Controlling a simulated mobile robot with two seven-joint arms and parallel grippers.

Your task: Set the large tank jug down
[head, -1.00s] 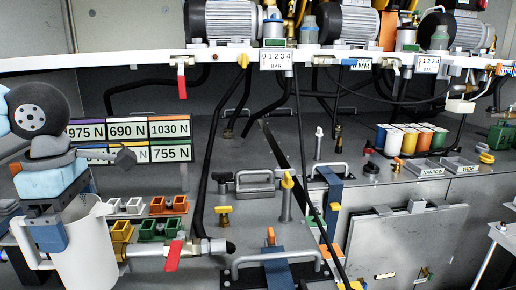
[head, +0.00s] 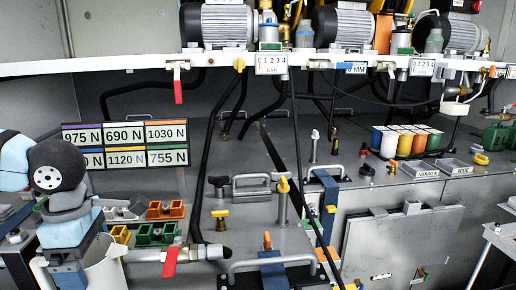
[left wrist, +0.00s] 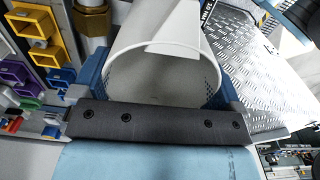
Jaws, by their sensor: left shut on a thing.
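The large tank jug (head: 108,272) is white and stands at the lower left of the head view, its lower part cut off by the picture's bottom edge. My left gripper (head: 70,273) is shut on the jug at its left side. In the left wrist view I look into the jug's open, empty-looking mouth (left wrist: 165,75), with blue finger parts on both sides of it. The jug's base is hidden, so I cannot tell whether it touches anything. My right gripper is in neither view.
A valve with a red handle (head: 170,262) sits right beside the jug. A grey bar handle (head: 272,264) lies farther right. A patterned metal plate (left wrist: 245,60) shows in the wrist view.

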